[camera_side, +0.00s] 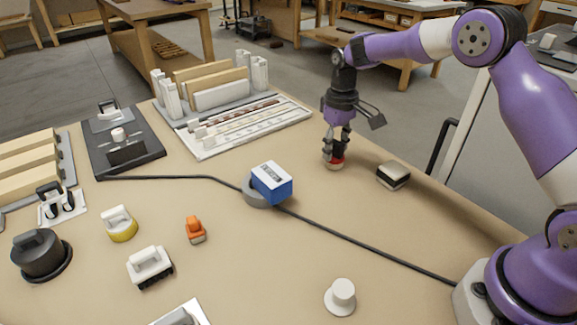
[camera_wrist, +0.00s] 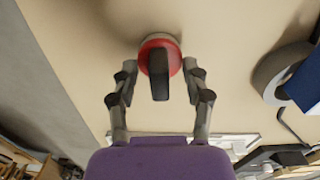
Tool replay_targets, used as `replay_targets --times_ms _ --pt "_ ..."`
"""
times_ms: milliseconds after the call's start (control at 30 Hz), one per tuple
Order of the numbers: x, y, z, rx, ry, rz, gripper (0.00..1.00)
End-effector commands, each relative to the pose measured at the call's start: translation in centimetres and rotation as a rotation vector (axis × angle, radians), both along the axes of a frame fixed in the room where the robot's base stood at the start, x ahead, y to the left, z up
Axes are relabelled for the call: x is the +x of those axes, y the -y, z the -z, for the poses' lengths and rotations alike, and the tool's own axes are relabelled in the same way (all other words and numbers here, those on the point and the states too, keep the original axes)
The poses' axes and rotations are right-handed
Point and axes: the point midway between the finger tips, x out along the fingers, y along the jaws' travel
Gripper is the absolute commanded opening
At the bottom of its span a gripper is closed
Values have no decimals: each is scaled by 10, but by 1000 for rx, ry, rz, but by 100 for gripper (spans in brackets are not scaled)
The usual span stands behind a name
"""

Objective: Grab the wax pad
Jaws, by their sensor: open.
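A round pad with a red top, a pale base and a dark upright grip stands on the bench; it shows in the wrist view (camera_wrist: 158,42) and in the side view (camera_side: 334,164). It may be the wax pad, but no label shows. My gripper (camera_wrist: 159,68) is open, with one finger on each side of the dark grip and visible gaps between. In the side view my gripper (camera_side: 334,152) is low, pointing down over this pad, and its fingers partly hide it.
A cream-and-black block (camera_side: 394,175) lies to the right of the pad. A blue box (camera_side: 272,182) rests on a grey ring (camera_side: 252,192) to the left, near a black cable (camera_side: 350,239). A white slotted tray (camera_side: 250,126) lies behind.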

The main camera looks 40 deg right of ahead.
Motion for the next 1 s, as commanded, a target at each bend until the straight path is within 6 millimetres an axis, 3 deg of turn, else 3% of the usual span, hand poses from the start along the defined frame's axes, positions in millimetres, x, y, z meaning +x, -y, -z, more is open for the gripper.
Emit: replay_targets --times_ms 67,100,167,667,933,1000 --pt "0 0 0 0 0 0 50" --pt "0 0 0 0 0 0 30" --pt "0 0 0 0 0 0 0" --pt "0 0 -5 0 1 0 0" --pt "1 0 -41 -1 6 0 0" --pt "-4 -12 -50 -1 3 -6 0"
